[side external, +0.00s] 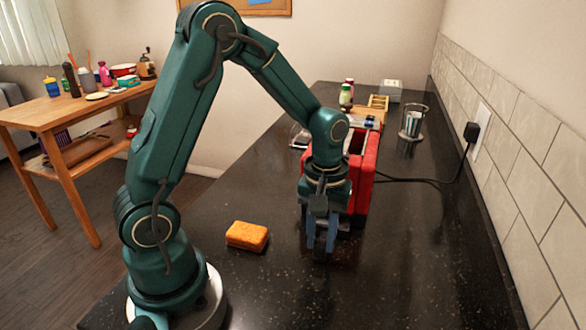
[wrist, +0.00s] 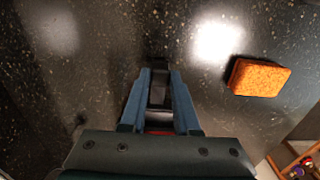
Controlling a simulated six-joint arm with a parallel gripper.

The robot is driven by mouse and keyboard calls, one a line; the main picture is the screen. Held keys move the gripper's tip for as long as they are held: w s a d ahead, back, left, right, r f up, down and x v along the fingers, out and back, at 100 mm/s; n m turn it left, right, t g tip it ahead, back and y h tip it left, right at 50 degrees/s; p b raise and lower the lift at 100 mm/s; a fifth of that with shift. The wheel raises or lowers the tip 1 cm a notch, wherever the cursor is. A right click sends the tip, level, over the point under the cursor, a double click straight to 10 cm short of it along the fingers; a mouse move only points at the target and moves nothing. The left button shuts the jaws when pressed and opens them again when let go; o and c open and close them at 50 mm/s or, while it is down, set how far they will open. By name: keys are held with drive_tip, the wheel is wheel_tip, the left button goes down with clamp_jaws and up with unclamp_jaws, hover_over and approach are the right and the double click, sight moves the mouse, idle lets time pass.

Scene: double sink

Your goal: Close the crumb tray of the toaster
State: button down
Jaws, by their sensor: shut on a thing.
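The red toaster (side external: 366,178) stands on the dark counter, partly hidden behind my wrist. A small strip of red also shows at the base of my fingers in the wrist view (wrist: 158,132). My gripper (side external: 322,247) points down at the near end of the toaster, low over the counter. In the wrist view its two blue fingers (wrist: 160,92) are closed on a dark grey piece (wrist: 158,88), which looks like the crumb tray. Its end sticks out past the fingertips. How far the tray is out of the toaster is hidden by my gripper.
An orange sponge (side external: 247,236) lies on the counter left of my gripper; it also shows in the wrist view (wrist: 258,78). A black cord (side external: 420,181) runs to the wall plug. A glass holder (side external: 412,125) and bottles (side external: 346,95) stand farther back. The counter's near right is clear.

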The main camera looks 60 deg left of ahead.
sight(326, 221)
drive_tip(key=shift+w, duration=0.15)
drive_tip(key=shift+w+a, duration=1.35)
drive_tip(key=shift+a, duration=0.05)
drive_tip(key=c, duration=0.6)
unclamp_jaws()
drive_tip(key=shift+c, duration=0.2)
drive_tip(key=shift+r, duration=0.15)
drive_tip(key=shift+r, duration=2.5)
